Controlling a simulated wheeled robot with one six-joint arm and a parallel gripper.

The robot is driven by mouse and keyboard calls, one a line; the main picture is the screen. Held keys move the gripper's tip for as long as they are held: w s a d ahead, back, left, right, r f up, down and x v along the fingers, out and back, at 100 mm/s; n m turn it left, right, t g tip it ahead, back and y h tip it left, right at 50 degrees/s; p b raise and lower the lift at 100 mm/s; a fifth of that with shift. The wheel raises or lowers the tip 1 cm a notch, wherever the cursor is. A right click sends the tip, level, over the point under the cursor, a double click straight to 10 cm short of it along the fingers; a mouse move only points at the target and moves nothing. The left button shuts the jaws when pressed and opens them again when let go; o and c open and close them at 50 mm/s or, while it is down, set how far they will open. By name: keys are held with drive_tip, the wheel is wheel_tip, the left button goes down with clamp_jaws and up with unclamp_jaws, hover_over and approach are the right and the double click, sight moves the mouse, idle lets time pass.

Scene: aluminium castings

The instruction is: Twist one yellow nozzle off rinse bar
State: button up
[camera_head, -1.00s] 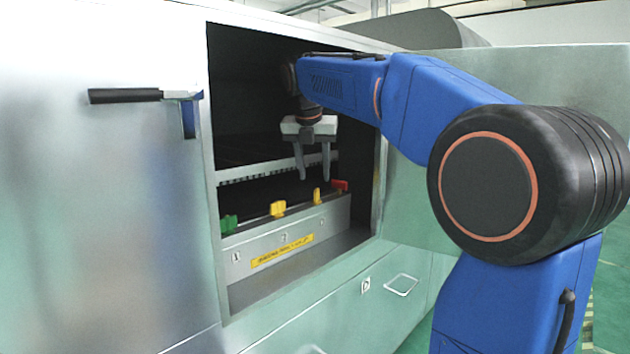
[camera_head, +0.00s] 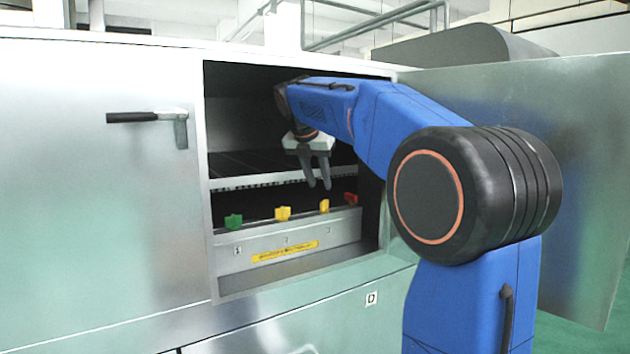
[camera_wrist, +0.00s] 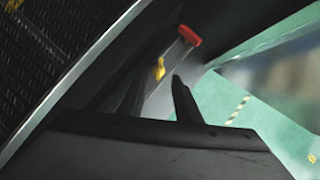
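The rinse bar (camera_head: 240,254) is a grey metal bar with a yellow label, low inside the open cabinet. Along its top sit a green nozzle (camera_head: 233,221), a yellow nozzle (camera_head: 282,213), a second yellow nozzle (camera_head: 324,206) and a red nozzle (camera_head: 350,198). My gripper (camera_head: 319,185) hangs in the opening, fingers pointing down and slightly tilted, just above the right yellow nozzle. Its fingers are apart with nothing between them. The wrist view shows one yellow nozzle (camera_wrist: 159,69) and the red nozzle (camera_wrist: 189,36) beyond a dark finger.
A dark rack with a metal front edge (camera_head: 250,181) lies above and behind the bar. The cabinet frame (camera_head: 207,190) bounds the opening at left. An open door panel (camera_head: 590,150) stands at right. A closed door with a black handle (camera_head: 132,117) is at left.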

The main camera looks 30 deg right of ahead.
sight(325, 201)
drive_tip(key=shift+x, duration=3.6)
clamp_jaws()
drive_tip(key=shift+s, duration=0.1)
drive_tip(key=shift+n+t, duration=0.3)
drive_tip(key=shift+n, duration=0.5)
drive_tip(key=n+y, duration=0.1)
drive_tip(key=n, duration=0.1)
drive_tip(key=n+t+y, duration=0.1)
drive_tip(key=n, duration=0.1)
drive_tip(key=shift+s+d+n+y, duration=0.15)
drive_tip(key=shift+n+y, duration=0.15)
drive_tip(key=shift+n, duration=0.1)
